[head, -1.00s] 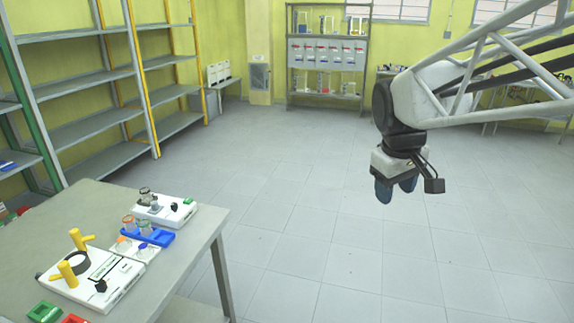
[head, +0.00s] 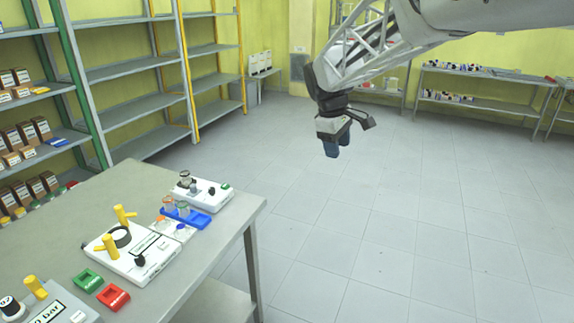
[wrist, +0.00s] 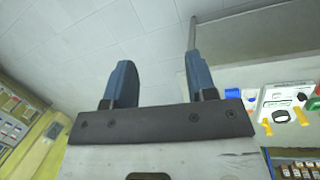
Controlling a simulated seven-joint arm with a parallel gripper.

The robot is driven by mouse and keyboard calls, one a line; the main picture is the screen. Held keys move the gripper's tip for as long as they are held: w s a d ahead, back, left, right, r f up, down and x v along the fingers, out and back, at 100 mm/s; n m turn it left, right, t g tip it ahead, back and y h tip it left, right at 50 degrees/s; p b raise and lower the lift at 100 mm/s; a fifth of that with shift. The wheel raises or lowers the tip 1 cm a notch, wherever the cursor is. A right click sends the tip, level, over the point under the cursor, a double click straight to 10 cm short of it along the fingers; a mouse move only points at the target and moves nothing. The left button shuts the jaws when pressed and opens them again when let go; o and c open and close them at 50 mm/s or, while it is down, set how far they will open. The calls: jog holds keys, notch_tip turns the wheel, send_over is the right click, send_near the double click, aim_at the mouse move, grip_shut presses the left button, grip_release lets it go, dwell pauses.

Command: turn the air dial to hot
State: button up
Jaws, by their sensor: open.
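My gripper (head: 337,147) hangs in the air over the floor, right of the table and well apart from it. Its two blue fingers are apart with nothing between them, as the wrist view shows (wrist: 158,72). A white device (head: 118,262) with two yellow handles and a black ring sits on the table, with a small black knob (head: 140,261) on its front right. A white device behind it (head: 213,200) has a black knob (head: 211,191). A grey device (head: 62,307) marked with "bar" is cut off at the lower left, with a round black knob (head: 10,306). I cannot tell which is the air dial.
The table (head: 60,222) also holds a blue rack (head: 187,217) with jars, a green tray (head: 86,279) and a red tray (head: 113,297). Shelves (head: 130,78) stand behind it, some with boxes. The floor between gripper and table is clear.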

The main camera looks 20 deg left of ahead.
jog(key=w+a+f+n, duration=0.3)
jog(key=a, duration=0.8)
jog(key=n+t+h, duration=0.1)
jog(key=n, duration=0.7)
send_near(211, 188)
jog(key=d+f, duration=0.1)
jog(key=shift+a+f, duration=0.3)
jog(key=shift+a, duration=0.15)
jog(key=shift+w+f, duration=0.1)
jog(key=shift+x, duration=3.8)
jog(key=shift+w+d, duration=0.15)
jog(key=shift+d, duration=0.05)
jog(key=c, duration=0.9)
